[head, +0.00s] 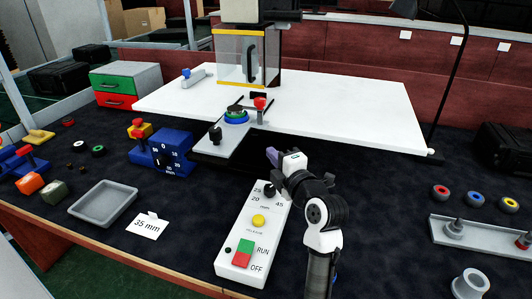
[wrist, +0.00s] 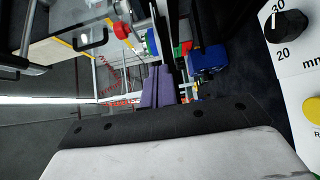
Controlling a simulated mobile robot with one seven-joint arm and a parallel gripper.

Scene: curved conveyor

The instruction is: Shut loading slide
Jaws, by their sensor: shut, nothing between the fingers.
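The loading slide appears to be the grey plate (head: 235,148) that sticks out from the front of the white table, with a black knob (head: 215,134) on its near left corner. A blue and green ring part (head: 236,117) sits farther back on it. My gripper (head: 271,155) has purple fingers and is just right of the plate's front part, apart from the knob. In the wrist view the purple fingers (wrist: 158,86) are together and empty. The wrist view looks sideways, with the ring and red knob beyond the fingers. Whether the fingers touch the plate is unclear.
A blue dial block (head: 163,152) stands left of the plate. The white table (head: 340,105) carries a clear guarded press (head: 240,58).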

